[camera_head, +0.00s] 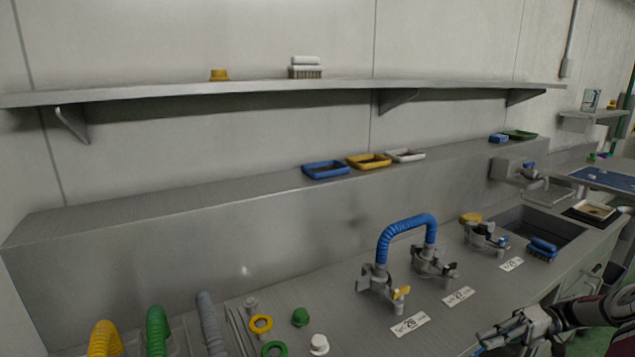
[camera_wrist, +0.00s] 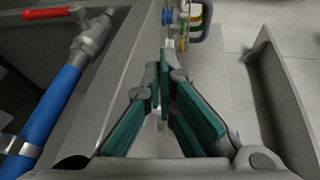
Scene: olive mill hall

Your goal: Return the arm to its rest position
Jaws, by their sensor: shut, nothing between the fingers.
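My gripper (camera_head: 512,330) shows at the lower right of the head view, low in front of the bench's front edge. In the wrist view, the gripper (camera_wrist: 165,62) has its green-padded fingers converging until the tips meet. It is shut with nothing between the fingers. My arm comes in from the right edge of the head view. The gripper looks apart from the taps and the sink, though its exact distance from the bench edge is hard to tell.
A steel bench carries a blue hose (camera_head: 405,225) between two valves, labels, loose caps (camera_head: 319,344) and a sink (camera_head: 540,222) with a blue brush (camera_head: 542,247). A shelf (camera_head: 180,94) runs above. In the wrist view, a blue pipe (camera_wrist: 55,100) lies left and floor (camera_wrist: 285,35) shows right.

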